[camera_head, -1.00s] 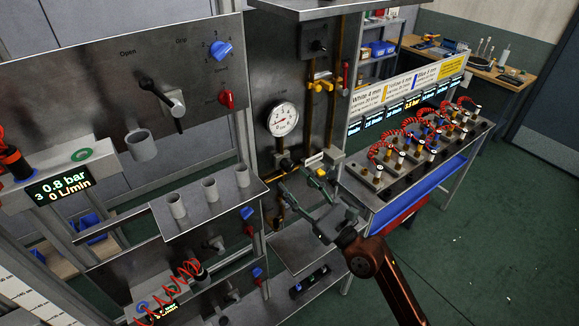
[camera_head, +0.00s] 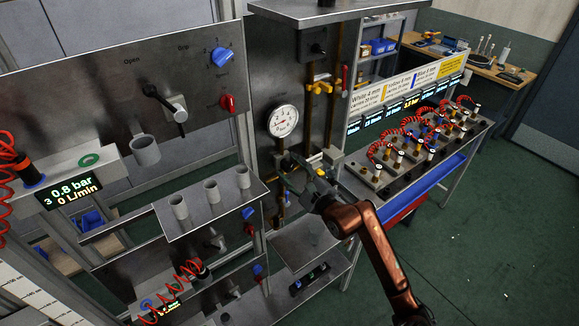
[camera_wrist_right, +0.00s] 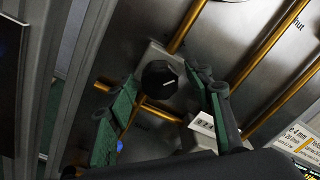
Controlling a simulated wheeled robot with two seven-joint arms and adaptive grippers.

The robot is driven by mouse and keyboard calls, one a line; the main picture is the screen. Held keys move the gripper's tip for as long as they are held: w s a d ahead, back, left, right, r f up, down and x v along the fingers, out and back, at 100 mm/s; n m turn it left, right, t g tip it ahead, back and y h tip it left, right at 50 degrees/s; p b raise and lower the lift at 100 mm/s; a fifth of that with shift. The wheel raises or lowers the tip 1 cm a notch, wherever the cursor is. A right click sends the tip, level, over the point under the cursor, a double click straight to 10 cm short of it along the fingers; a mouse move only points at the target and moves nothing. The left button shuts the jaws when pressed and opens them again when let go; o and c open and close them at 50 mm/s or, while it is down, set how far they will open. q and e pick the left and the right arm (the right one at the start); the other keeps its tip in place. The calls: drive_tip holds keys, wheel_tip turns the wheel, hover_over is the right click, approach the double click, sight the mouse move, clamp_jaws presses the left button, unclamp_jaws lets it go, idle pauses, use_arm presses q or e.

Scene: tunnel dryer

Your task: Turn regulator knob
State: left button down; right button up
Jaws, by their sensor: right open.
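The regulator knob is black and round with a white mark, and shows in the right wrist view (camera_wrist_right: 158,82) on a pale block on the metal panel. In the head view the knob (camera_head: 286,163) sits below the round pressure gauge (camera_head: 284,121), partly hidden by my gripper. My right gripper (camera_head: 292,173) is open in front of the panel. In the right wrist view its two green-padded fingers (camera_wrist_right: 164,88) stand on either side of the knob; I cannot tell whether they touch it. My left gripper is out of view.
Brass pipes (camera_wrist_right: 268,46) run along the panel near the knob. A small white label tag (camera_wrist_right: 203,124) lies close to the right finger. A rack of fittings with red coiled hoses (camera_head: 410,150) stands to the right. A shelf with grey cups (camera_head: 212,190) is on the left.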

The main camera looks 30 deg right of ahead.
drive_tip(key=shift+w, duration=0.15)
drive_tip(key=shift+c, duration=0.4)
drive_tip(key=c, duration=1.1)
